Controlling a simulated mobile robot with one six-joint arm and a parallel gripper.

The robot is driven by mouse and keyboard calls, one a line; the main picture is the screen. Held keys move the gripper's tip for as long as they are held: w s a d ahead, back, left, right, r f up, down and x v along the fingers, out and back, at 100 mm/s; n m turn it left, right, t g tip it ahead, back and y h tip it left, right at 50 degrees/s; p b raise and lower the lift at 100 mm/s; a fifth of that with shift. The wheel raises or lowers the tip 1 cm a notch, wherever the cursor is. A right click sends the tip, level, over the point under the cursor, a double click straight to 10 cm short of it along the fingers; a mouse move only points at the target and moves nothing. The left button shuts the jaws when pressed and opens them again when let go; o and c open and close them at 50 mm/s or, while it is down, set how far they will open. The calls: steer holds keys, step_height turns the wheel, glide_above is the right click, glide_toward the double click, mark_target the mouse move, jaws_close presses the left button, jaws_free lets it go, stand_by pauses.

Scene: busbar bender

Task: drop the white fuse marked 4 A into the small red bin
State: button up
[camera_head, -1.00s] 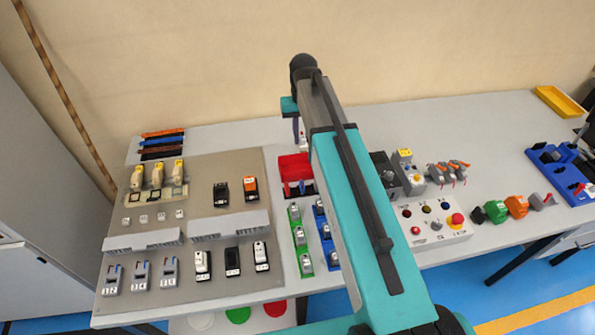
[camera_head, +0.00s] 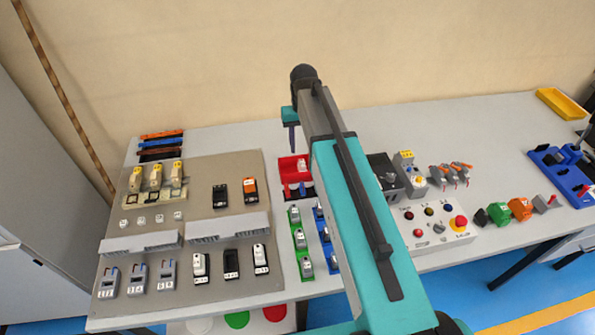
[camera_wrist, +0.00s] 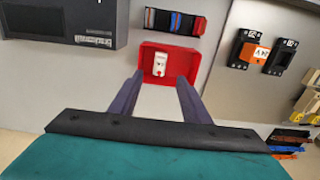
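The small red bin (camera_head: 293,165) stands on the table behind the green and blue holders. A white fuse (camera_head: 302,165) lies inside it; the wrist view shows the fuse (camera_wrist: 159,64) near the middle of the red bin (camera_wrist: 178,49). Its rating is too small to read. My gripper (camera_head: 292,150) is above the bin, apart from the fuse. In the wrist view my gripper (camera_wrist: 160,77) has its two fingers spread, with nothing held between them.
A small rack with blue and red pieces (camera_wrist: 170,21) stands beside the bin. Black and orange devices (camera_head: 250,190) sit on the grey board to the left. A control box with buttons (camera_head: 435,222) is to the right.

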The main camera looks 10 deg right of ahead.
steer(key=shift+r, duration=0.15)
step_height(320, 180, up, 14)
steer(key=p, duration=0.6)
steer(key=shift+f, duration=0.25)
stand_by(1.1)
